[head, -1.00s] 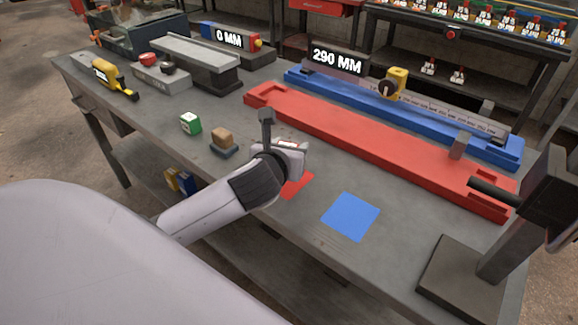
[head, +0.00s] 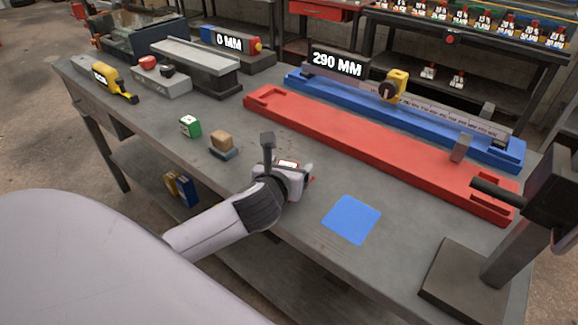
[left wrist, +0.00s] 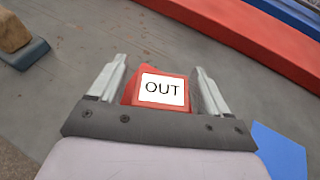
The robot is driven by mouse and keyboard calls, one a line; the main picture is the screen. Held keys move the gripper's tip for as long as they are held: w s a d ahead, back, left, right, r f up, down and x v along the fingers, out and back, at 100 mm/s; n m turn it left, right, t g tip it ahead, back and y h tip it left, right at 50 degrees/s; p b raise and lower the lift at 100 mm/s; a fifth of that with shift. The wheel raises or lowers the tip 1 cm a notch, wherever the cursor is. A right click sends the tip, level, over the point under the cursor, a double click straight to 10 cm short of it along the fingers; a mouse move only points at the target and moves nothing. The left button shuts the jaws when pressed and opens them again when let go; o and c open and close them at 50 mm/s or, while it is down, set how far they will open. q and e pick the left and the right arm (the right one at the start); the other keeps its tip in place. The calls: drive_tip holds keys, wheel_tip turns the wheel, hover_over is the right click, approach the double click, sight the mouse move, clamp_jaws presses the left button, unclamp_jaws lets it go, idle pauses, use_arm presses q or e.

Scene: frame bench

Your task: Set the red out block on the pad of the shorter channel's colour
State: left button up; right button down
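The red out block (left wrist: 162,90), with a white OUT label on top, sits between the fingers of my left gripper (left wrist: 158,82) in the left wrist view. The fingers appear closed against its sides. I cannot tell whether the block touches the pad. The blue pad (head: 351,219) lies bare to the right. The red channel (head: 370,145) and the blue channel (head: 415,117) lie side by side behind. My right gripper is not in view.
A gauge reading 290 MM (head: 337,62) stands at the blue channel; another display reads 0 MM (head: 229,43). A small wooden-topped block (head: 222,140) and green cube (head: 189,126) lie left of my gripper. A dark stand (head: 465,280) fills the right front corner.

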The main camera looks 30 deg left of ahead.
use_arm(q)
drive_tip(key=shift+r, duration=0.2)
drive_tip(key=p+v, duration=0.1)
drive_tip(key=v, duration=1.1)
drive_tip(key=shift+s, duration=0.15)
